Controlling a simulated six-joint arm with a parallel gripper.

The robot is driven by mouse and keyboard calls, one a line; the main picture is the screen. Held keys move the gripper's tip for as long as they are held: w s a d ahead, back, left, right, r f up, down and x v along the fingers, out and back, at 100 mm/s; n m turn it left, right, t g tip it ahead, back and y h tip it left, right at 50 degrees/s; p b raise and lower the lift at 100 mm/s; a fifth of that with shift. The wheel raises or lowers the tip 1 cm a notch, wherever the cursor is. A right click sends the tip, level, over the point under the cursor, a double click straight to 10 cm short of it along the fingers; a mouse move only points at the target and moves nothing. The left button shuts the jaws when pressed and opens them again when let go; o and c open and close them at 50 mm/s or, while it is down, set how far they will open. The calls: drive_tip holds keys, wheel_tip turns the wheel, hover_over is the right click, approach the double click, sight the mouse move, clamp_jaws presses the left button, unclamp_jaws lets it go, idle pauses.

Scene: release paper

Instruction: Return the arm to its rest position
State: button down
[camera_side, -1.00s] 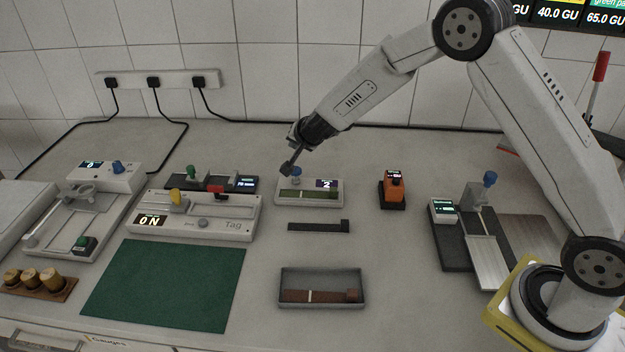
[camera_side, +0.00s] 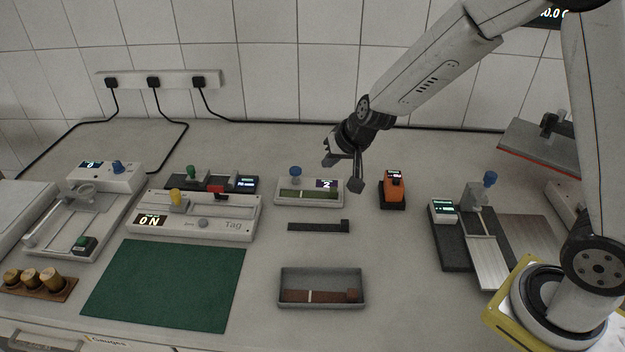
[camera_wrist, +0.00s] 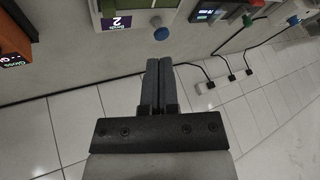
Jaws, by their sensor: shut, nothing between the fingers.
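My gripper (camera_side: 343,172) hangs in the air above the bench in the side view, between the device with the blue knob (camera_side: 310,191) and the orange device (camera_side: 395,189). It is apart from both. In the wrist view my gripper (camera_wrist: 165,62) shows its two dark fingers close together with nothing between them. The blue knob (camera_wrist: 161,33) is just beyond the fingertips in that picture. The arm is bent, with its upper part running off the top right of the side view.
A green mat (camera_side: 165,285), a grey tray (camera_side: 322,289) holding a brown strip, and a dark strip (camera_side: 318,226) lie on the bench. A panel device (camera_side: 192,214) stands left. A dark-based device (camera_side: 465,230) stands right, near my base. A tilted grey board (camera_side: 540,147) is at the back right.

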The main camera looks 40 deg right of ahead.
drive_tip(key=s+d+n+g, duration=0.2)
drive_tip(key=s+n+g, duration=0.2)
drive_tip(key=s, duration=1.5)
drive_tip(key=shift+f+n+h, duration=0.25)
drive_tip(key=shift+n+h, duration=0.15)
